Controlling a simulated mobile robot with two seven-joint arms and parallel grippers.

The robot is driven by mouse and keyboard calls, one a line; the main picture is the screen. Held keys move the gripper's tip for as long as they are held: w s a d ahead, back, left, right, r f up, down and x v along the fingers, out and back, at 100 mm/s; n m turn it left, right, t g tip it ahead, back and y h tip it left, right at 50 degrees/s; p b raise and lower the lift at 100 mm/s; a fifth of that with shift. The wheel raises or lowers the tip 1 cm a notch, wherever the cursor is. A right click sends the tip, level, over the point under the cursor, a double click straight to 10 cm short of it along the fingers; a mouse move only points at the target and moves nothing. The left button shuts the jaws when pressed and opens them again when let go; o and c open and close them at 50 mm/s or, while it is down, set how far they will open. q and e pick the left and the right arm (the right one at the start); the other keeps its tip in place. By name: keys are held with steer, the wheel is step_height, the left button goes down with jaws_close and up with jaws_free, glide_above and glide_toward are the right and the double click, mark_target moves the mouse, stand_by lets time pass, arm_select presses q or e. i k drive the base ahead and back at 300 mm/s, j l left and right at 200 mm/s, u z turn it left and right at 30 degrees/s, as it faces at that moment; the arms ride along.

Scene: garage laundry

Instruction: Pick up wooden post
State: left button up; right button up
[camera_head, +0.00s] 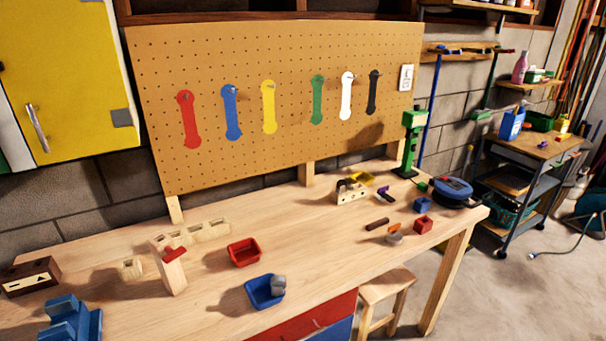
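An upright light wooden post (173,275) stands on the workbench left of centre. A red piece (174,253) lies across its top. The post looks slightly tilted in the picture, and its shadow falls to the left. Neither of my grippers shows in the head view, so nothing is seen touching the post.
A red bin (243,252) and a blue bin (263,292) with a grey item sit right of the post. A row of light wooden blocks (205,232) is behind it, and a small wooden piece (131,269) is to its left. A blue stepped object (72,322) stands front left. The bench centre is fairly clear.

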mark_target(173, 278)
steer(key=u, duration=1.25)
